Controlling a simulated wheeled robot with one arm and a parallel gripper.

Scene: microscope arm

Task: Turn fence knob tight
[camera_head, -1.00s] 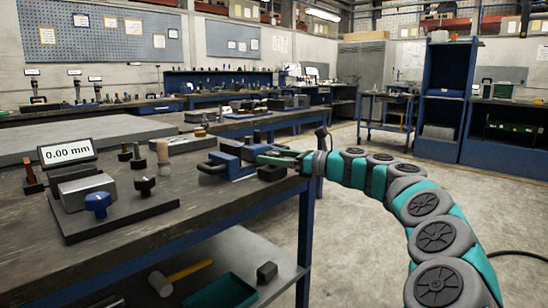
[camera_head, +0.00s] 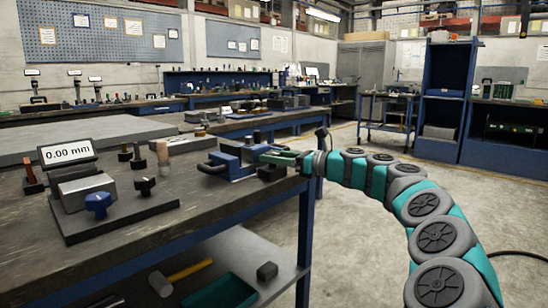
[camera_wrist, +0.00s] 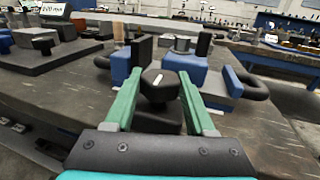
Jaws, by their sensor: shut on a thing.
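The fence knob (camera_wrist: 159,86) is a dark, faceted knob with a pale line on its top. In the wrist view it sits between the two green fingers of my gripper (camera_wrist: 162,92), which is shut on it. The blue fence fixture (camera_head: 238,162) stands at the right end of the bench, and its blue blocks (camera_wrist: 184,74) show just behind the knob in the wrist view. In the head view my gripper (camera_head: 284,158) reaches in from the right; the knob cannot be made out clearly there. A black block (camera_wrist: 160,118) lies below the knob.
A display reading 0.00 mm (camera_head: 67,152) and a dark plate with a blue knob (camera_head: 98,204) stand left on the bench (camera_head: 190,215). Curved dark handles (camera_wrist: 253,84) stick out beside the fixture. A mallet (camera_head: 186,271) and a teal tray (camera_head: 225,291) lie on the lower shelf.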

